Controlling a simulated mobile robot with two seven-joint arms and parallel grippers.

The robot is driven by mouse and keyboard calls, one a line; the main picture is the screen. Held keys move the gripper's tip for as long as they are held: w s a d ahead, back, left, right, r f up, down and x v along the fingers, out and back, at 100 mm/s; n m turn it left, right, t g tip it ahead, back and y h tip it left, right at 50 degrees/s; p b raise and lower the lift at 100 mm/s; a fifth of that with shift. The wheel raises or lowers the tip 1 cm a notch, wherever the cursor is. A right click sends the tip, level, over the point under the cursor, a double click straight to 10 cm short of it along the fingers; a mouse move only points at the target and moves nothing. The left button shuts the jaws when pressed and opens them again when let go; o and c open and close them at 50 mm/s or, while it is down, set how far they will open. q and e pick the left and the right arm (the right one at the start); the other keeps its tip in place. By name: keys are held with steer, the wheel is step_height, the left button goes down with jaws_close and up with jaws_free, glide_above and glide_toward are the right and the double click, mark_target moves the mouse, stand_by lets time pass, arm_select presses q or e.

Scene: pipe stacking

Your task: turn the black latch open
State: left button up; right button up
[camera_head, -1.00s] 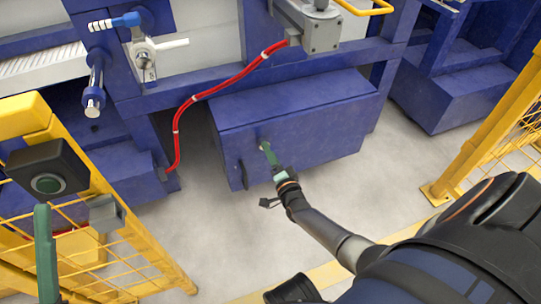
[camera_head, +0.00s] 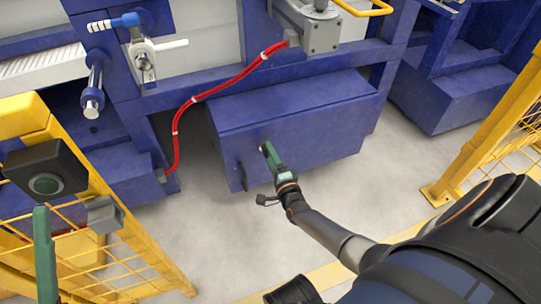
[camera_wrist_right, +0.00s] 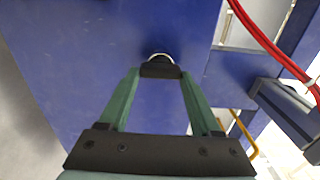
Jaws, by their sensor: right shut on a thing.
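The black latch (camera_wrist_right: 160,70) shows in the right wrist view on the face of the blue box, with a pale round mount behind it. My right gripper (camera_wrist_right: 160,78) has its two green fingers on either side of the latch, shut on it near their tips. In the head view my right gripper (camera_head: 266,151) reaches the front of the blue box (camera_head: 300,140); its fingers largely hide the latch there. A green finger-like part of my left gripper (camera_head: 44,255) stands at the lower left, and its opening cannot be made out.
A dark handle-like part (camera_head: 243,175) is on the box left of my right gripper. A red hose (camera_head: 215,90) hangs above and left. Yellow fencing (camera_head: 130,250) stands at left and right. A black button box (camera_head: 46,177) is at left. Grey floor lies in front.

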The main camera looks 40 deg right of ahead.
steer(key=o, duration=1.4)
steer(key=shift+p+v, duration=2.15)
steer(key=shift+v, duration=4.15)
steer(key=shift+a, duration=0.1)
